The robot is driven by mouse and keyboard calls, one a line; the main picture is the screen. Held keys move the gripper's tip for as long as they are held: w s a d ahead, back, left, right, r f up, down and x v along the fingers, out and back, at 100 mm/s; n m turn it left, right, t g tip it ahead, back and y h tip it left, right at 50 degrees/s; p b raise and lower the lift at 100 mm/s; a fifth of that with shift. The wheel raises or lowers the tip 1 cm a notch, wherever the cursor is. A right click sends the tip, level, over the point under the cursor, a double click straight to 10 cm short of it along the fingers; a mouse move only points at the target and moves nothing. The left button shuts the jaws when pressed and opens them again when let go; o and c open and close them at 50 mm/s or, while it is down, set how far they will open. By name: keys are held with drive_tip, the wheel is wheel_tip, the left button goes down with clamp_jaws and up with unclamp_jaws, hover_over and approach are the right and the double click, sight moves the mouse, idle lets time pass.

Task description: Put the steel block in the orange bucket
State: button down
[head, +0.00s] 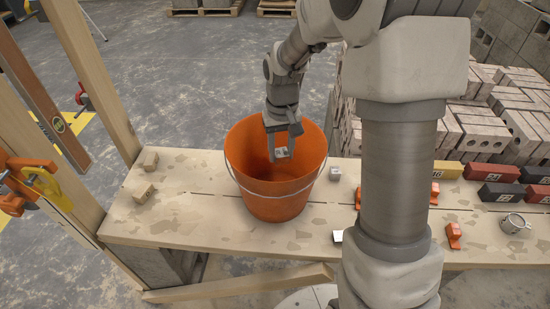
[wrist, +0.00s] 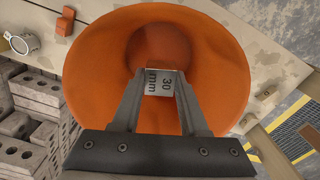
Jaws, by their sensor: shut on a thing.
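The orange bucket (head: 270,205) stands upright on the wooden bench, open at the top, with its thin wire handle hanging down at the front. My gripper (head: 281,150) points down over the bucket's mouth. It is shut on a small grey steel block (head: 282,153). In the wrist view my gripper (wrist: 160,84) has the steel block (wrist: 165,84), marked "30 mm", between its fingertips, with the orange bucket (wrist: 90,55) around and below it. The block shows against the bucket's inside; how far it is from the bottom I cannot tell.
Another small metal block (head: 335,174) sits right of the bucket. Two wooden blocks (head: 144,193) lie to the left. Numbered bricks (head: 492,172), orange pieces (head: 454,236) and a metal mug (head: 514,224) are at the right. Brick stacks stand behind the bench. A timber frame rises at the left.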

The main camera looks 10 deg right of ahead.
drive_tip(key=w+f+n+b, duration=0.2)
drive_tip(key=f+n+b, duration=0.2)
drive_tip(key=f, duration=0.3)
drive_tip(key=w+f+n+b, duration=0.2)
drive_tip(key=f+n+b, duration=0.2)
drive_tip(key=f, duration=0.4)
drive_tip(key=w+f+n+b, duration=0.2)
drive_tip(key=f+n+b, duration=0.2)
drive_tip(key=f+n, duration=0.2)
wheel_tip(320, 180, down, 2)
drive_tip(key=shift+b, duration=0.4)
drive_tip(key=shift+f, duration=0.1)
drive_tip(key=shift+c, duration=2.2)
unclamp_jaws()
